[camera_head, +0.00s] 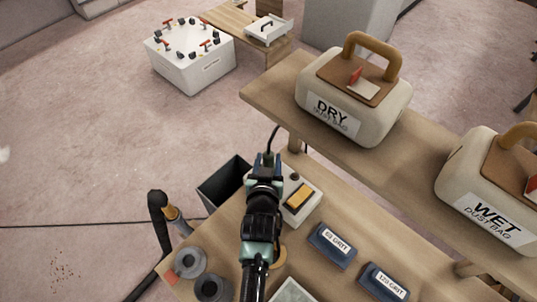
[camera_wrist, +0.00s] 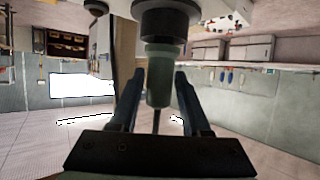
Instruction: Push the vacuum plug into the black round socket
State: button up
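My gripper (camera_head: 267,160) is above the workbench, left of the white switch box. In the wrist view, which appears upside down, its two fingers (camera_wrist: 159,76) stand on both sides of a grey-green plug body (camera_wrist: 158,82) and seem to grip it. The plug has a wide black end (camera_wrist: 165,22) pointing away from its thin cable (camera_wrist: 156,120). In the head view the cable (camera_head: 275,137) rises beyond the gripper; my arm mostly hides the plug. A small dark round spot (camera_head: 295,177) on the white box looks like the socket. The plug appears apart from it.
The white box (camera_head: 313,205) carries a yellow switch (camera_head: 300,197). A dark bin (camera_head: 222,184) stands left of my gripper, near a black hose (camera_head: 158,210). Blue grit boxes (camera_head: 332,245) lie at right. A raised shelf (camera_head: 270,90) holds the DRY bag (camera_head: 340,115) and WET bag (camera_head: 470,200).

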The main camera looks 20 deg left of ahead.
jog(key=shift+o, duration=1.2)
jog(key=shift+w+r, duration=0.15)
jog(key=shift+r, duration=0.15)
jog(key=shift+r, duration=0.1)
jog(key=b+v, duration=0.1)
jog(key=v, duration=1.2)
